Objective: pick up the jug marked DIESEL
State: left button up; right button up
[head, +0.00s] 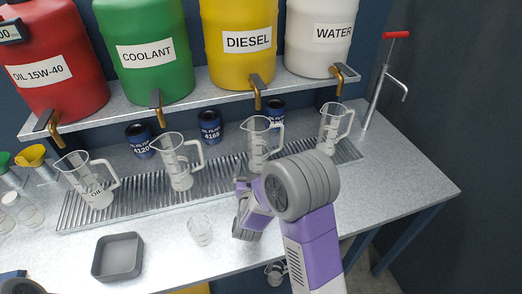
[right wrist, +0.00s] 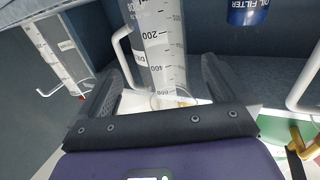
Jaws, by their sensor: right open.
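The clear jug (head: 259,146) third from the left stands upright on the ribbed drip grating, below the tap of the yellow DIESEL drum. In the right wrist view this jug (right wrist: 160,38) shows a measuring scale and a label whose first letters read like "DI"; the rest is hidden. My right gripper (head: 246,184) is in front of the jug, partly hidden by my own wrist. In the right wrist view its two fingers (right wrist: 160,78) are open, with the jug showing between them. I cannot tell whether they touch it. My left gripper is not in view.
Other jugs stand on the grating (head: 222,178): an OIL jug (head: 94,186), a second jug (head: 177,160) and a right-hand jug (head: 333,128). Blue oil filters (head: 210,131) stand behind. A clear beaker (head: 200,230) and grey tray (head: 118,257) sit in front.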

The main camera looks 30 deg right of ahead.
aim_at(257, 156)
jog(key=shift+w+d+r, duration=0.15)
jog(key=shift+w+d, duration=0.2)
jog(key=x, duration=0.6)
jog(key=shift+w+d+b, duration=0.15)
jog(key=shift+w+b, duration=0.1)
jog(key=shift+b, duration=0.1)
jog(key=c, duration=0.9)
